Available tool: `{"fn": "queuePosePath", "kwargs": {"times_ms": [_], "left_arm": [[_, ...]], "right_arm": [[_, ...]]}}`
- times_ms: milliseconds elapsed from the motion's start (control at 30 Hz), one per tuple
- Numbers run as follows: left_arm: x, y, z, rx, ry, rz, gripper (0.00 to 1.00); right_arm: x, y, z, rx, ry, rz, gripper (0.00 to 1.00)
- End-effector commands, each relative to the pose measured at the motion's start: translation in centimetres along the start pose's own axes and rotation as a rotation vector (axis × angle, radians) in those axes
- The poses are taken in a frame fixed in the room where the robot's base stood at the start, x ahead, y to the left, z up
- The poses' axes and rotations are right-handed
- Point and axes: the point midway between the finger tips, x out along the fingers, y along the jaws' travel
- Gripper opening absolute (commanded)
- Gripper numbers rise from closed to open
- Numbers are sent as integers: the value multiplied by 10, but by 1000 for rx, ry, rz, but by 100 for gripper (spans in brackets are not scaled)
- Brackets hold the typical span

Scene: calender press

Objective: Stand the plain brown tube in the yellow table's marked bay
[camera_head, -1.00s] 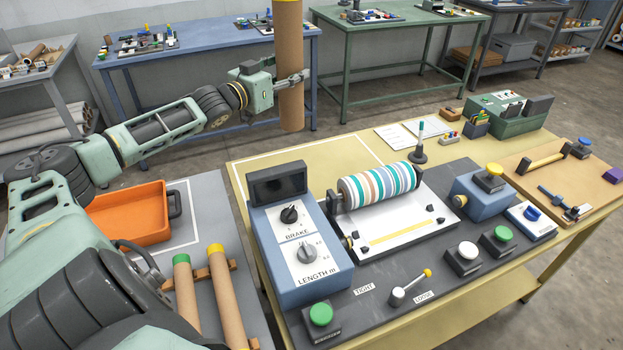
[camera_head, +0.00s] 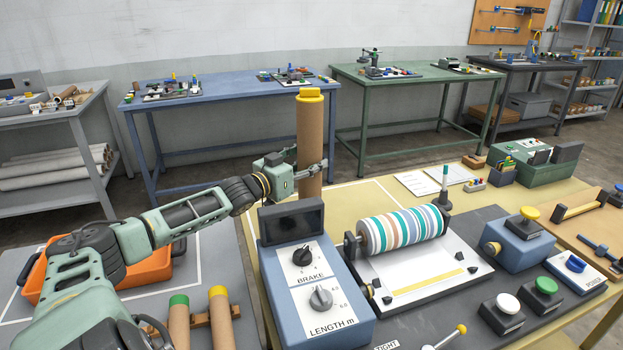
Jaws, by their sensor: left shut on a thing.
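My left gripper (camera_head: 313,171) is shut around the lower part of an upright brown tube (camera_head: 310,135) with a yellow cap on its top end. The tube's lower end shows just above the black screen of the blue control box, over the back left of the yellow table (camera_head: 262,199). I cannot tell whether it touches the table. A white outline marks a bay (camera_head: 370,198) on that table, behind the control box; its near left part is hidden. My right gripper is not in view.
The blue control box (camera_head: 307,270) and striped roller (camera_head: 402,228) stand close in front of the bay. White papers (camera_head: 415,183) lie to its right. An orange tray (camera_head: 150,267) and two tubes with green (camera_head: 179,325) and yellow (camera_head: 221,325) ends are on the grey table.

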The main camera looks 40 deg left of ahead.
Motion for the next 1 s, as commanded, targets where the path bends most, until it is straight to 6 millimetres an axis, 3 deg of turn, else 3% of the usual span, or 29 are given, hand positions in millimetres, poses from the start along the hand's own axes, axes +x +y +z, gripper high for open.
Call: {"fn": "queuePosePath", "kwargs": {"times_ms": [300, 633, 667, 833, 1000], "left_arm": [[0, 0, 34, -2, 4, 0, 19], [0, 0, 39, 0, 3, 1, 19], [0, 0, 40, 0, 0, 1, 52], [0, 0, 40, 0, 0, 1, 67], [0, 0, 40, 0, 0, 1, 68]], "right_arm": [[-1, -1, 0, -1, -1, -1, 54], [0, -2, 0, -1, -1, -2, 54], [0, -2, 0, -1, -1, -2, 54], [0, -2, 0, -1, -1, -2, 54], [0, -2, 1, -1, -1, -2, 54]]}}
